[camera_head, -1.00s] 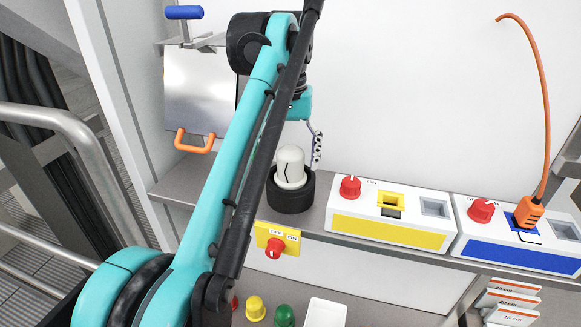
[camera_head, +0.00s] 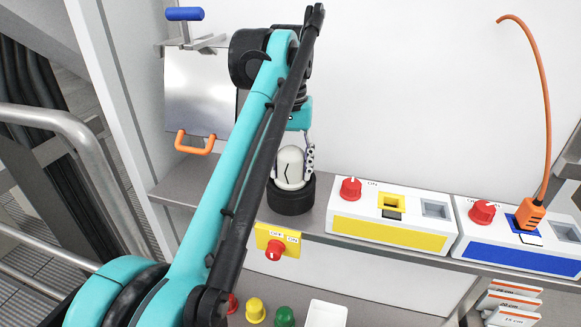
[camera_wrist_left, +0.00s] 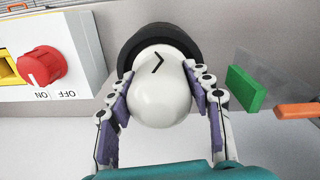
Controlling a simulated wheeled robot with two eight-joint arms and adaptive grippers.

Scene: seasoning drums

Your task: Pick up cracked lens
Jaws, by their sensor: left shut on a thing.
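The cracked lens (camera_head: 290,166) is a white dome with a dark crack mark, standing upright in a round black base (camera_head: 291,197) on the grey shelf. My left gripper (camera_head: 291,160) has come down over it from above. In the left wrist view the lens (camera_wrist_left: 160,95) sits between the two purple-padded fingers of my left gripper (camera_wrist_left: 165,98), which are shut on its sides. The black base (camera_wrist_left: 127,50) shows behind it. The lens is still at the base. My right gripper is not in view.
A yellow-fronted box (camera_head: 388,232) and a blue-fronted box (camera_head: 513,252) stand to the right. A red knob on a yellow plate (camera_head: 277,240) is below the shelf edge. Yellow (camera_head: 255,309) and green (camera_head: 285,316) domes and a white tray (camera_head: 325,313) are lower down.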

